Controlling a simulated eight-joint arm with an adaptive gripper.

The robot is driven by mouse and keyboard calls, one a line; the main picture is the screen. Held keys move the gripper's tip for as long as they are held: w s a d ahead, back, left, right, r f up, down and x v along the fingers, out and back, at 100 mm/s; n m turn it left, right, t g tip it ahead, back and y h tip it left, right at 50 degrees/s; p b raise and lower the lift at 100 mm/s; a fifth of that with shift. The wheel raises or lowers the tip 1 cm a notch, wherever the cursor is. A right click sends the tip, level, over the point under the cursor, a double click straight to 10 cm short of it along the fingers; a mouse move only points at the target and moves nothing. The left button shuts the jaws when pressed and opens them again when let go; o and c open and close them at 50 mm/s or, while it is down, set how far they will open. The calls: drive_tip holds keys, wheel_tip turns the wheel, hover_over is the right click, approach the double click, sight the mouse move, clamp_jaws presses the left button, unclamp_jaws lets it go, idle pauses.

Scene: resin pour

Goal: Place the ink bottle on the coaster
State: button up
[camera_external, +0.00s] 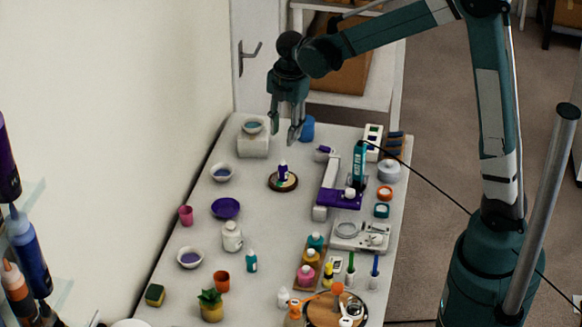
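A small purple-and-white bottle, which looks like the ink bottle (282,172), stands upright on a round dark brown coaster (290,186) near the middle of the table's far half. My gripper (284,136) points down beyond and above the bottle in the picture. Its fingers are apart with nothing between them, and it does not touch the bottle.
A purple-and-white device with a teal bottle (359,165) stands to the right of the coaster. A pale block with a bowl (253,138) and a blue object (307,129) stand at the far end. Bowls, cups and small bottles fill the near half.

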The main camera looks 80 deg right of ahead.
drive_tip(key=s+a+r+m+t, duration=0.1)
drive_tip(key=s+a+r+m, duration=0.2)
drive_tip(key=s+a+r, duration=0.4)
drive_tip(key=s+a+r+m+t, duration=0.1)
drive_tip(key=s+a+m+t, duration=0.1)
drive_tip(key=s+a+m, duration=0.3)
drive_tip(key=s+a+r+m+t, duration=0.2)
drive_tip(key=s+a+m, duration=0.4)
drive_tip(key=s+a, duration=0.7)
drive_tip(key=shift+s+a+t, duration=0.2)
drive_tip(key=shift+a+t, duration=0.5)
drive_tip(key=shift+a, duration=0.35)
